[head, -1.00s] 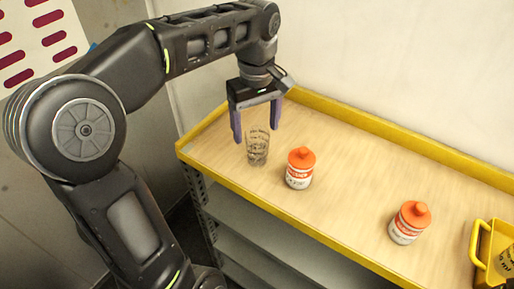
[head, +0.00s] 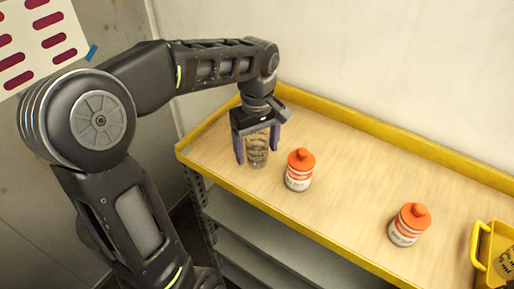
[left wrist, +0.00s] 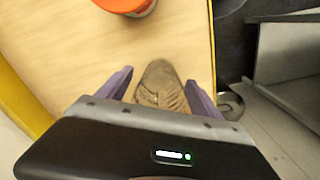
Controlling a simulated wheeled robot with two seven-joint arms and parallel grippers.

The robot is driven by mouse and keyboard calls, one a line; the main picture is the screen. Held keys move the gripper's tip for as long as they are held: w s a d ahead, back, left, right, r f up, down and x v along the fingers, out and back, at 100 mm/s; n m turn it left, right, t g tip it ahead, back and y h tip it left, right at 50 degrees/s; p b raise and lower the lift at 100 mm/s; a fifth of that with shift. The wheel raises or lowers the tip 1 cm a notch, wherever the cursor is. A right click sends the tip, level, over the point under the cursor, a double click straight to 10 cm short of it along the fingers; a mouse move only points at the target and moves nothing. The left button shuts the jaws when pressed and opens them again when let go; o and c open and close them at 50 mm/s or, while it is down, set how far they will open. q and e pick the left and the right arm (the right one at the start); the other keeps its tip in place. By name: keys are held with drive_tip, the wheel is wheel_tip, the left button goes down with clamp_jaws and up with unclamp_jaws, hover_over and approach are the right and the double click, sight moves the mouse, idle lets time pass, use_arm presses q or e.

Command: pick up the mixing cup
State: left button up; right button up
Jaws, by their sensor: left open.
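The mixing cup (head: 257,156) is a clear cup with dark markings, standing upright near the left end of the shelf's wooden top. My left gripper (head: 258,156) is open, pointing down, with one purple finger on each side of the cup. The gripper body hides the cup's upper part in the head view. In the left wrist view, the cup (left wrist: 162,86) shows as a brownish shape between the two fingers (left wrist: 160,90), partly hidden by the gripper body. I cannot tell whether either finger touches it. My right gripper is not in view.
An orange-capped bottle (head: 299,170) stands just right of the cup. A second one (head: 409,225) stands further right. A yellow tray (head: 478,245) is at the right edge. A yellow rim (head: 345,112) borders the wooden top (head: 350,170). Clear surface lies between the bottles.

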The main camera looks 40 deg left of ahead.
use_arm(q)
drive_tip(key=shift+c, duration=0.5)
drive_tip(key=c, duration=1.3)
drive_tip(key=shift+r, duration=0.15)
drive_tip(key=shift+r, duration=0.3)
wheel_tip(320, 180, up, 4)
drive_tip(key=shift+w+r+b, duration=0.1)
drive_tip(key=shift+b, duration=0.2)
wheel_tip(320, 180, up, 5)
drive_tip(key=p, duration=0.3)
drive_tip(key=shift+p, duration=0.3)
